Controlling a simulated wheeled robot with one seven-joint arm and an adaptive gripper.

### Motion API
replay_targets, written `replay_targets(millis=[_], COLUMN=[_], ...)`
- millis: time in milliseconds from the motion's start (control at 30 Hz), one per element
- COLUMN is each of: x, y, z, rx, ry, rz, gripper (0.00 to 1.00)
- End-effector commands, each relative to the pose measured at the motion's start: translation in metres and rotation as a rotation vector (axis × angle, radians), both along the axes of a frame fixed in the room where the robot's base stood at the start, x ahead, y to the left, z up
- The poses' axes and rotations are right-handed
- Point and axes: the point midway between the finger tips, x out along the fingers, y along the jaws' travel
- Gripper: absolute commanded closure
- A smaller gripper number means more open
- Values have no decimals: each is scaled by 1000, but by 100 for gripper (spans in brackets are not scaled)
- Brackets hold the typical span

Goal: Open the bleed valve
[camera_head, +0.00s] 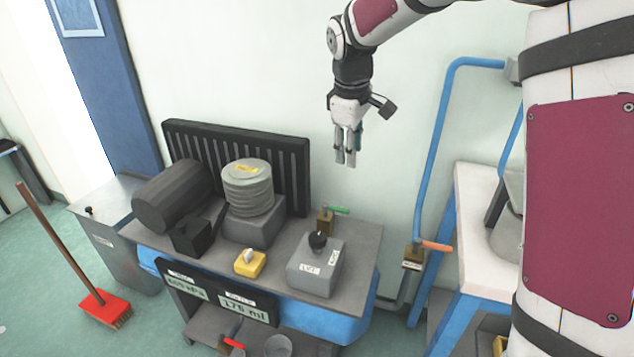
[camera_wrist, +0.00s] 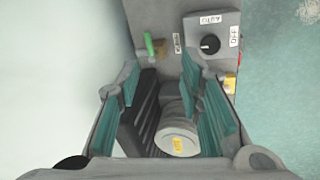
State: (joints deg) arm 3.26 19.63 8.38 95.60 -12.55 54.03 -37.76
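Three lever valves show in the head view, and their labels are too small to read, so I cannot tell which is the bleed valve. A green-handled valve (camera_head: 336,210) with a brass body stands at the bench's back right; it also shows in the wrist view (camera_wrist: 149,44). An orange-handled valve (camera_head: 437,246) sits on the blue pipe to the right. A red-handled valve (camera_head: 235,343) is low at the bench front, partly cut off. My gripper (camera_head: 345,163) points down, open and empty, above the back of the bench. Its fingers are apart in the wrist view (camera_wrist: 165,100).
The bench (camera_head: 362,249) carries a grey knob box (camera_head: 316,265) marked AUTO and OFF, a yellow button box (camera_head: 250,263), a ribbed cylinder (camera_head: 248,190) and a dark motor (camera_head: 173,196). A black finned panel (camera_head: 290,160) stands behind. The blue pipe (camera_head: 437,130) rises at right.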

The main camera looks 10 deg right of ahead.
Motion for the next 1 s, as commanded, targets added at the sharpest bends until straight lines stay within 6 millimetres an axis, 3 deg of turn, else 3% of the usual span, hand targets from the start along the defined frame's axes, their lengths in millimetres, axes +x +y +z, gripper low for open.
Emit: replay_targets(millis=[33,100,300,567,1000], x=[21,43,80,89,102], y=[1,2,3,2,-6], z=[-28,-53,-101,-122,-203], rx=[-4,-11,-19,-23,-23], ry=[17,31,55,62,63], rz=[35,83,174,197,194], gripper=[66,66,66,66,66])
